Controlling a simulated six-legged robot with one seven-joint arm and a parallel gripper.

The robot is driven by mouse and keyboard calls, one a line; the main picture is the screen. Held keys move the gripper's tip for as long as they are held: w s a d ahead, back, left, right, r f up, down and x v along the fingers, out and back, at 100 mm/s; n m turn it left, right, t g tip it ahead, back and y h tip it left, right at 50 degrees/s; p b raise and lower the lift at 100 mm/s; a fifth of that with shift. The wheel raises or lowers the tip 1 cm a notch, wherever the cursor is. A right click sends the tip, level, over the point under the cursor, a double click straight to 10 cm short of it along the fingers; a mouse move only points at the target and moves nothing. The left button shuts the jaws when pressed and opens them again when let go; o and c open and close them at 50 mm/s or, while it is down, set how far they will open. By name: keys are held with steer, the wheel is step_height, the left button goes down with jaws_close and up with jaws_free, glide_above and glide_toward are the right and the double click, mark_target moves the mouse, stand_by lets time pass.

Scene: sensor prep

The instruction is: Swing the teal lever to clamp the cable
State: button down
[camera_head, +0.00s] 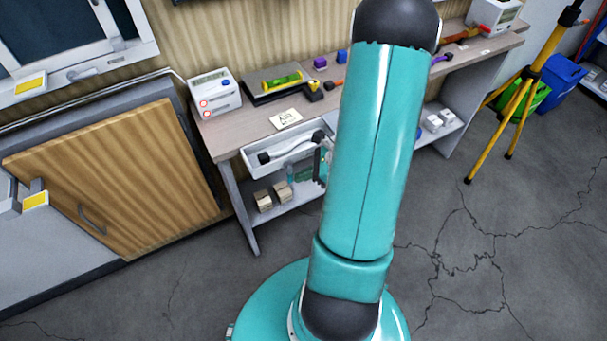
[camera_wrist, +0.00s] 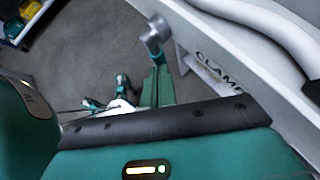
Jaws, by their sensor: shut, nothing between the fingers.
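In the wrist view, the teal lever (camera_wrist: 152,46) shows as a short piece with a round grey end, beside the wall of a white tray (camera_wrist: 190,14). My gripper (camera_wrist: 158,76) is shut and empty, its teal fingers together just below the lever; I cannot tell whether they touch it. A thick white cable (camera_wrist: 272,38) curves at the upper right. A label reading CLAMP (camera_wrist: 219,74) lies right of my fingers. In the head view, the cable (camera_head: 292,148) with dark ends lies in the tray (camera_head: 253,168). My arm hides most of the workspace there; the lever is not clear.
The tray sits under the edge of a desk (camera_head: 225,128) bearing a white meter box (camera_head: 213,92) and a note (camera_head: 286,118). Small boxes (camera_head: 263,201) stand on the shelf below. A wooden cabinet door (camera_head: 120,180) stands left. The floor in front is clear.

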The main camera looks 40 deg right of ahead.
steer(key=shift+w+a+f+m+t+y, duration=0.1)
steer(key=shift+w+a+m+t+y, duration=0.3)
steer(key=shift+a+t+y, duration=0.7)
steer(key=shift+w+a+f+m+t+y, duration=0.1)
steer(key=shift+a+m+t+y, duration=0.45)
steer(key=shift+y, duration=0.95)
steer(key=shift+w+a+f+m+t+y, duration=0.1)
steer(key=shift+w+a+m+t+y, duration=0.15)
steer(key=shift+a+m+t+y, duration=0.75)
steer(key=shift+r+n+g+y, duration=0.1)
steer(key=shift+n+g+y, duration=0.2)
steer(key=shift+n, duration=0.15)
